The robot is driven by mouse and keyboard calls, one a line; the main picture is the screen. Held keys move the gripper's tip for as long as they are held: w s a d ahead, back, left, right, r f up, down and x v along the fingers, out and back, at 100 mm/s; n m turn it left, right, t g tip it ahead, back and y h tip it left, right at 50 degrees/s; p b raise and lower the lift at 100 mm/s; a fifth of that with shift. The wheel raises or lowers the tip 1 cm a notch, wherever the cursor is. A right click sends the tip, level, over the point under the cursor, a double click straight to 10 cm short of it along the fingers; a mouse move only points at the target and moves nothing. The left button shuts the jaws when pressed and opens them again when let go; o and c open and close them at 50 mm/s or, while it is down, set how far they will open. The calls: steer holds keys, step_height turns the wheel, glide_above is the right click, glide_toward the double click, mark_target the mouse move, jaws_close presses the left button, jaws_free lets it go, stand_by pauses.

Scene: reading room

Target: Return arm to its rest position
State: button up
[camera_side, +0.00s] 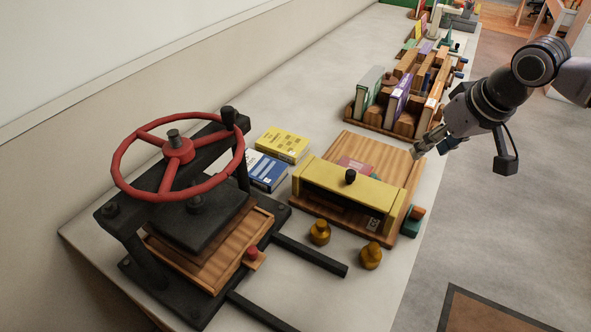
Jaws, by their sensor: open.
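My gripper (430,145) is at the right of the side view, at the end of my grey and black arm. It is open, and its fingers point down and left, near the right edge of the table and the wooden board (392,160). No object shows between its fingers. From this angle I cannot tell exactly how high it is above the board.
A book press with a red wheel (176,150) stands at front left. Blue (264,170) and yellow (282,144) books lie beside it. A yellow bar (345,190) crosses the board. Two brass weights (319,232) stand in front. A wooden rack (352,112) holds books behind.

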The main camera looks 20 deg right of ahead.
steer(key=s+d+f+t, duration=0.2)
steer(key=s+d+f, duration=0.3)
steer(key=s+d, duration=0.5)
steer(key=shift+s+d+f, duration=0.15)
steer(key=shift+s+d, duration=0.05)
steer(key=shift+d, duration=0.8)
